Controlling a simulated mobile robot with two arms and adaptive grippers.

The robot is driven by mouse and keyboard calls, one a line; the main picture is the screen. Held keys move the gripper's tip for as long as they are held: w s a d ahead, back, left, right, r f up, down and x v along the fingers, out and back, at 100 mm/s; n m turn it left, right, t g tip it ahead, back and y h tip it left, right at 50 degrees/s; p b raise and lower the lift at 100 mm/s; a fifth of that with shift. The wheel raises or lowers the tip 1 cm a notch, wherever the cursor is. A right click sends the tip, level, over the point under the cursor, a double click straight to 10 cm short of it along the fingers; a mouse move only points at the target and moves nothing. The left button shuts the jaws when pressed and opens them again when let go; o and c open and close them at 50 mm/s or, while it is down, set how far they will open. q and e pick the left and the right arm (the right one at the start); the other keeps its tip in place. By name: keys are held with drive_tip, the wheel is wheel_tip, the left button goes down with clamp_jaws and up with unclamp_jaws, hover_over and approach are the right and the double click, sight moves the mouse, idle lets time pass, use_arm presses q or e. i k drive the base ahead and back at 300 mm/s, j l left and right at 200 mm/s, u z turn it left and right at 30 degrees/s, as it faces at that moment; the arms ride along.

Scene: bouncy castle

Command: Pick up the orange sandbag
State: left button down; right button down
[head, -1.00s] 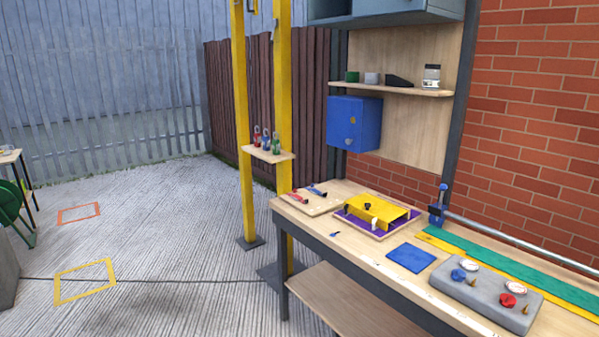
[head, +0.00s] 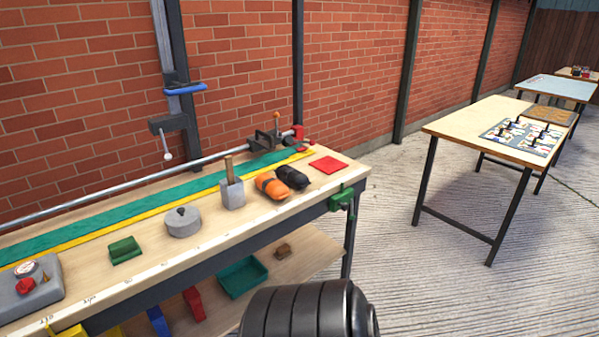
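The orange sandbag (head: 271,186) lies on the wooden workbench (head: 330,182) near its right end. It is a rounded orange bag with a dark band. A black bag of similar shape (head: 292,177) lies right beside it. A dark ribbed cylindrical part, which looks like my own arm, shows at the bottom centre of the head view, below the bench front. Neither of my grippers is in view.
A red square (head: 328,165) lies to the right. A green clamp (head: 342,200) sits on the bench edge. Open floor (head: 400,260) lies right of the bench.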

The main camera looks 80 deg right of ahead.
sight(271, 186)
drive_tip(key=z, duration=2.45)
drive_tip(key=i+l+u, duration=0.15)
drive_tip(key=u, duration=0.95)
drive_tip(key=i+l+u, duration=0.2)
drive_tip(key=l+u, duration=0.15)
drive_tip(key=l, duration=0.55)
drive_tip(key=l+u, duration=0.4)
drive_tip(key=l, duration=0.5)
drive_tip(key=l+u, duration=0.35)
drive_tip(key=l, duration=0.6)
